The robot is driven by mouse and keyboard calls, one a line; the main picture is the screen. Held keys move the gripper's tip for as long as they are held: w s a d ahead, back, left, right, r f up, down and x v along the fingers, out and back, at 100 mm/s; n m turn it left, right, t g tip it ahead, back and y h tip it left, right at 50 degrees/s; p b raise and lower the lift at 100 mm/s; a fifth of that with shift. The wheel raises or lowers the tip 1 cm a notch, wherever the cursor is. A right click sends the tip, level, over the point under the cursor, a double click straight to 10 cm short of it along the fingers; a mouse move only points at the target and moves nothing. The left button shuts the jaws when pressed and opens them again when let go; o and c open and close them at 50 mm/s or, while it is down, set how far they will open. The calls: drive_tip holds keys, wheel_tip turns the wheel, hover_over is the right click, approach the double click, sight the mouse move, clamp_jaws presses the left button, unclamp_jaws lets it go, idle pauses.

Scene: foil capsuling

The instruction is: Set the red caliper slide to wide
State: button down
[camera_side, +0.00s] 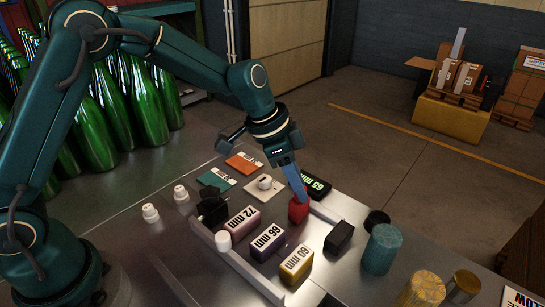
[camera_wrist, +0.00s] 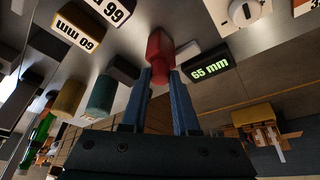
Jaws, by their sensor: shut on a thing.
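The red caliper slide (camera_side: 298,212) is a small red block on the metal bench, near the black 65 mm display (camera_side: 316,185) with green digits. My gripper (camera_side: 299,198) reaches down from above and is shut on the red slide. In the wrist view the red slide (camera_wrist: 159,48) sits between the blue fingertips (camera_wrist: 161,76), and the 65 mm display (camera_wrist: 208,69) is to its right. The fingers partly hide the slide's upper part in the side view. Any scale or wide mark by the slide cannot be made out.
Blocks marked 72 mm (camera_side: 240,224), 66 mm (camera_side: 267,242) and 60 mm (camera_side: 296,264) stand in front of the slide. A white dial (camera_side: 264,182) is left of it. A black block (camera_side: 338,237) and a teal cylinder (camera_side: 381,250) stand to the right. Green bottles (camera_side: 145,105) crowd the back left.

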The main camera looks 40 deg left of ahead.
drive_tip(key=shift+a, duration=0.75)
drive_tip(key=c, duration=0.7)
unclamp_jaws()
drive_tip(key=shift+o, duration=0.2)
drive_tip(key=shift+r, duration=0.1)
drive_tip(key=shift+v, duration=2.5)
